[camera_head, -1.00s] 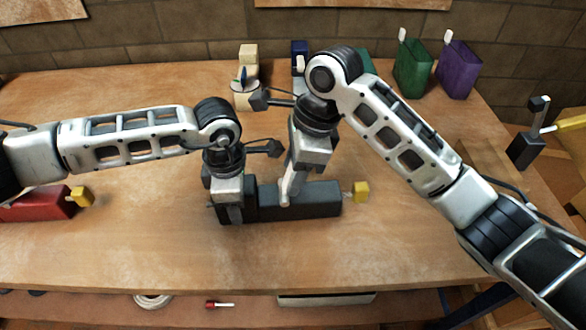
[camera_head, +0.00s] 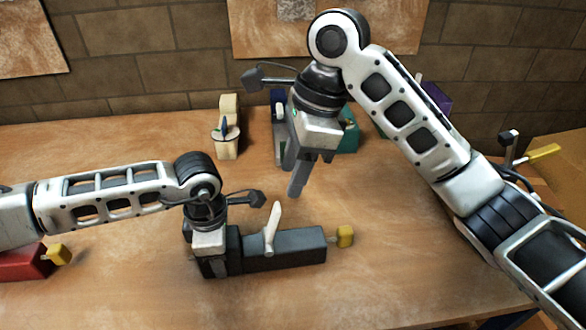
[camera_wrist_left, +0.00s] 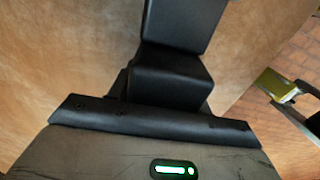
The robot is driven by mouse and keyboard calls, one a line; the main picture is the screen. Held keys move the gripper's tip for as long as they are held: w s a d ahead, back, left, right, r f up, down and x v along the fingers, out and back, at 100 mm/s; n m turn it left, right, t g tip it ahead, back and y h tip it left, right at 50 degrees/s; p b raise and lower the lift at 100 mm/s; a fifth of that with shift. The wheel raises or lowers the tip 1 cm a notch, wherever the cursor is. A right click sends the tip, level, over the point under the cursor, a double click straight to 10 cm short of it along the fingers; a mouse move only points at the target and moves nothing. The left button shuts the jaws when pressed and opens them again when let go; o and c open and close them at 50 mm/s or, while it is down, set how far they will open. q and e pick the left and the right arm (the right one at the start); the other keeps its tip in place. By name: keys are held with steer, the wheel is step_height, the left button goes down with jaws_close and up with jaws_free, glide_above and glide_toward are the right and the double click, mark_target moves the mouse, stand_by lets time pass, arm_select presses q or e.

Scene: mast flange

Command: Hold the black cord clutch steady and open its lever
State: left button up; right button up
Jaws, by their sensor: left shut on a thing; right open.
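The black cord clutch (camera_head: 285,250) lies on the wooden bench, with a yellow end piece (camera_head: 345,236) at its right. Its pale lever (camera_head: 272,228) stands up from the top of the body, its upper end leaning a little to the right. My left gripper (camera_head: 216,264) is shut on the left end of the clutch and partly hides it. In the left wrist view the clutch's black body (camera_wrist_left: 182,20) runs away from the jaws. My right gripper (camera_head: 294,176) is open and empty, above and behind the lever, apart from it.
A red clutch (camera_head: 22,262) with a yellow end lies at the left. A cream clutch (camera_head: 228,128), a blue one (camera_head: 279,105) and a green one (camera_head: 349,138) stand at the back, near my right gripper. The bench right of the black clutch is clear.

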steer(key=shift+d+f, duration=0.2)
steer(key=c, duration=0.5)
steer(key=d+f+y, duration=0.1)
steer(key=d, duration=0.1)
steer(key=d+f+g+y, duration=0.1)
steer(key=d+y, duration=0.1)
steer(key=w+d+f+g+y, duration=0.1)
steer(key=d, duration=0.1)
steer(key=shift+f+y, duration=0.15)
steer(key=shift+y, duration=0.25)
jaws_close()
steer(key=d+f+t+y, duration=0.1)
steer(key=d+y, duration=0.3)
steer(key=d, duration=0.2)
glide_toward(273, 225)
steer(key=f, duration=0.1)
steer(key=w+f, duration=0.1)
steer(key=f, duration=0.1)
steer(key=shift+w+f, duration=0.2)
steer(key=shift+f, duration=0.15)
steer(key=a, duration=0.3)
steer(key=shift+s+a+r, duration=0.2)
steer(key=shift+r, duration=0.1)
steer(key=shift+a+r, duration=0.1)
steer(key=shift+a, duration=0.3)
